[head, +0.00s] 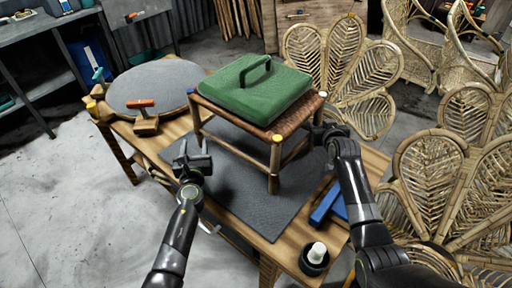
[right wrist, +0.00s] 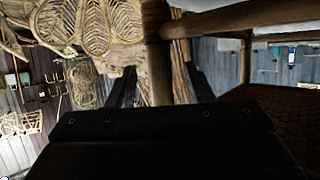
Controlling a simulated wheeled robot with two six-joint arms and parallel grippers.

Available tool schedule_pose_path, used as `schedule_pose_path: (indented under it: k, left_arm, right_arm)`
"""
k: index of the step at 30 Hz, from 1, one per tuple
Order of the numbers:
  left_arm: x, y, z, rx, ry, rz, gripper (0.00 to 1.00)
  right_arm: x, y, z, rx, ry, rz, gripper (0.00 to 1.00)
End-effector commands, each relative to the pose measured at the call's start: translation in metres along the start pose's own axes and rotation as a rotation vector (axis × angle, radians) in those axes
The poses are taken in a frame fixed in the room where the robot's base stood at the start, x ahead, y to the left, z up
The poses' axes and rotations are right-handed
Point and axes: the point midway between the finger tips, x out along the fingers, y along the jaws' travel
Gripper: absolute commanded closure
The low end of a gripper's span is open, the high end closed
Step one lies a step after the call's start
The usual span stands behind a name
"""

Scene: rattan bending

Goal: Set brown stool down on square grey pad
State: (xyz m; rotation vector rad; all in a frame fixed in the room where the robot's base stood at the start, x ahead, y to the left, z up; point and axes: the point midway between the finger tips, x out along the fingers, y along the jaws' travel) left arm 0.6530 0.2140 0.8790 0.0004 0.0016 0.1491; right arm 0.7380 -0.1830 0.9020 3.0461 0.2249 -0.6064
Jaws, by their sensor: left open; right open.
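The brown stool (head: 275,163) stands upright with its woven seat under a green case (head: 258,92). Its front leg appears to rest on the square grey pad (head: 232,192) on the wooden table. My left gripper (head: 191,155) is open and empty, to the left of the stool and apart from it, over the pad's left edge. My right gripper (head: 326,132) is open at the stool's right side. In the right wrist view a stool leg (right wrist: 157,62) shows between its two open fingers (right wrist: 160,88). The far leg feet are partly hidden.
A round grey-topped piece (head: 160,85) and an orange-handled tool (head: 142,104) occupy the table's far left. A blue object (head: 325,205) and a dark jar with a white top (head: 316,254) lie at the front right. Rattan chairs (head: 340,70) crowd the right side.

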Motion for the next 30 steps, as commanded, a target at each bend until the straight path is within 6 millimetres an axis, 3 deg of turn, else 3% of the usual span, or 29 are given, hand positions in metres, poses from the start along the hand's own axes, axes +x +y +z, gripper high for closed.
schedule_pose_path:
  k: [18, 30]
  left_arm:
    - [0.000, 0.000, 0.000, 0.000, 0.000, 0.000, 0.53]
    - [0.000, 0.000, 0.000, 0.000, 0.000, 0.000, 0.53]
  right_arm:
    - [-0.074, 0.000, 0.000, 0.000, 0.002, 0.001, 0.53]
    - [-0.084, 0.000, 0.000, -0.001, 0.000, 0.000, 0.53]
